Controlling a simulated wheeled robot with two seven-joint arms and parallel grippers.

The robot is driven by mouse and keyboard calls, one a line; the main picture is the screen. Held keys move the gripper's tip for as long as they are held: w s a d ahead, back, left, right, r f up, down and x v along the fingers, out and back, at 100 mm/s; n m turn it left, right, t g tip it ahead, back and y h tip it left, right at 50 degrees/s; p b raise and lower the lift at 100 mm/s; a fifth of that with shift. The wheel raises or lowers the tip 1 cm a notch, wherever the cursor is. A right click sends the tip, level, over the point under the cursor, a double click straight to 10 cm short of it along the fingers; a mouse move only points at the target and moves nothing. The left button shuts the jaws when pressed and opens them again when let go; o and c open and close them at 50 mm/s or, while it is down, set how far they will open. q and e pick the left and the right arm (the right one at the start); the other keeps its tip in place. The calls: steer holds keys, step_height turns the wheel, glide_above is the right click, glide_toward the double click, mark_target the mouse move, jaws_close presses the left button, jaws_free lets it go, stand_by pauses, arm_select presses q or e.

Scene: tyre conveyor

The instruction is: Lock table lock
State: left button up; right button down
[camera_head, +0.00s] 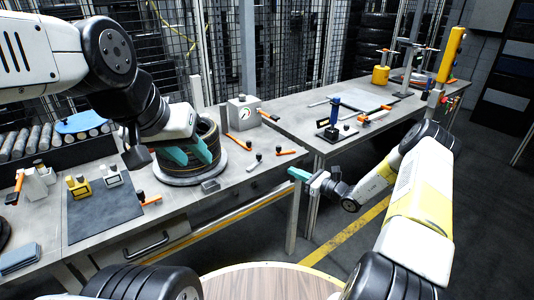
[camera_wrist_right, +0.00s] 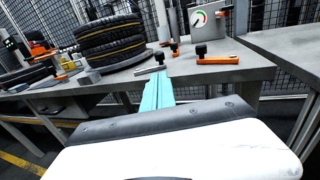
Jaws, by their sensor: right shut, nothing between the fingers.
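Several clamp-like levers with black knobs lie on the left workbench, and I cannot tell which is the table lock. One grey lever with a black knob (camera_head: 254,162) is at the bench's front edge; it also shows in the right wrist view (camera_wrist_right: 151,68). An orange lever (camera_head: 286,152) is right of it, also in the wrist view (camera_wrist_right: 217,60). Another orange lever (camera_head: 238,141) lies behind. My right gripper (camera_head: 292,172) is shut and empty, in front of the bench edge, apart from the levers. My left gripper (camera_head: 198,158) has its fingers spread by the tyre stack (camera_head: 205,135).
The tyres rest on a round grey plate (camera_head: 188,180). A grey gauge box (camera_head: 243,112) stands behind. A second bench (camera_head: 330,146) at right holds a blue-handled tool (camera_head: 333,117). A round wooden top (camera_head: 265,283) is in front. Floor between is open.

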mark_target(267, 167)
steer(key=x, duration=1.4)
